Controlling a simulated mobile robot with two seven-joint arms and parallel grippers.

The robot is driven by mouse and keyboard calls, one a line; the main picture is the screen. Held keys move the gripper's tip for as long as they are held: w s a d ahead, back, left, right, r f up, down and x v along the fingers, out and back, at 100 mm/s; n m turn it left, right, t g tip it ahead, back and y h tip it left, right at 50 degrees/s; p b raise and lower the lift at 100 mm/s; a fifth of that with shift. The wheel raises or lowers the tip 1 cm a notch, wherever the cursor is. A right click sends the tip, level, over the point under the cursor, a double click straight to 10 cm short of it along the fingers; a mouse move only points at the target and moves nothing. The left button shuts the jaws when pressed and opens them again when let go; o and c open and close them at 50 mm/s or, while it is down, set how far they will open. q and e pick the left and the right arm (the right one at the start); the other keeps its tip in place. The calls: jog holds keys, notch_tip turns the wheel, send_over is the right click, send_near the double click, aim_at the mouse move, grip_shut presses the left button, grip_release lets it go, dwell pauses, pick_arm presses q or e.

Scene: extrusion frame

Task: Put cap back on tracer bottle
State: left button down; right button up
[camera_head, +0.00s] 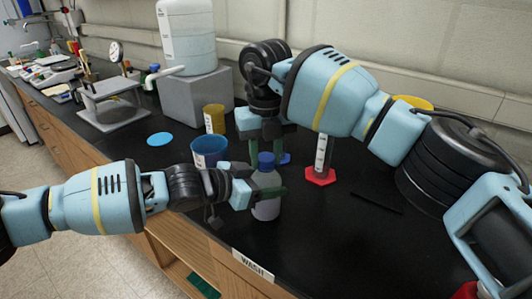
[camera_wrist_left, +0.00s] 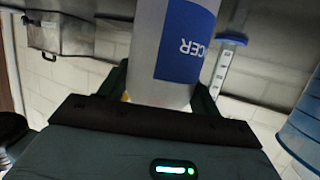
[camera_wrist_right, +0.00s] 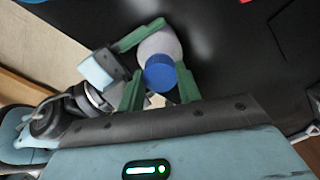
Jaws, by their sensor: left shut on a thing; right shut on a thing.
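The tracer bottle (camera_head: 265,208) is pale and stands upright near the front of the black bench. The blue cap (camera_head: 266,160) sits at the bottle's top and also shows in the right wrist view (camera_wrist_right: 159,72). My right gripper (camera_head: 266,150) comes down from above, shut on the cap with its green fingers on either side. Whether the cap is fully seated on the neck cannot be told.
A blue cup (camera_head: 209,150) and a yellow cup (camera_head: 214,118) stand left of the bottle. A red-footed graduated cylinder (camera_head: 320,160) stands to its right, near a thin black rod (camera_head: 377,202). A WASH sign (camera_head: 252,263) is on the front edge.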

jog(key=o, duration=1.1)
jog(key=shift+o, duration=0.2)
notch_tip(320, 180, up, 12)
pick_arm(q)
jog(key=shift+c, duration=1.2)
grip_release()
jog(key=v, duration=0.8)
pick_arm(e)
jog(key=shift+w+f, duration=0.1)
jog(key=shift+f, duration=0.15)
pick_arm(q)
jog(key=shift+f, duration=0.1)
